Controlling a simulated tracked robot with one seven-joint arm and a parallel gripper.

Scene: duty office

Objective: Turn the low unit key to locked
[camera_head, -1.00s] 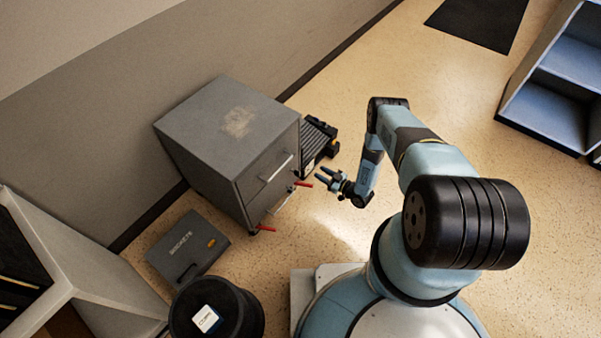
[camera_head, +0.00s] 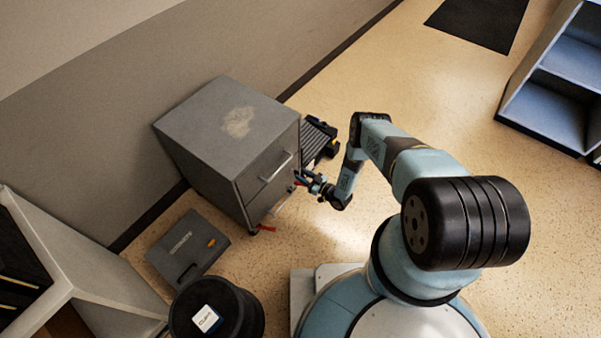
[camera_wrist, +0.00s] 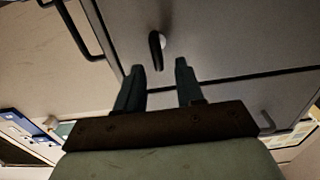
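The low unit (camera_head: 222,125) is a grey drawer cabinet against the wall, with a worn patch on top. A red key (camera_head: 299,184) sits on its front face, partly hidden by my gripper (camera_head: 308,181). In the wrist view a dark, elongated key (camera_wrist: 155,50) hangs from a round pale lock (camera_wrist: 163,40) on the grey front. My gripper (camera_wrist: 159,67) is open, its two dark fingertips on either side of the key's lower end. I cannot tell whether they touch it. A second red piece (camera_head: 266,228) shows lower on the front.
A dark case (camera_head: 188,250) lies on the floor left of the unit. A black bin-like container (camera_head: 215,312) stands in front of it. A black ridged object (camera_head: 322,140) is right of the unit. Shelves (camera_head: 560,90) stand far right. Floor between is clear.

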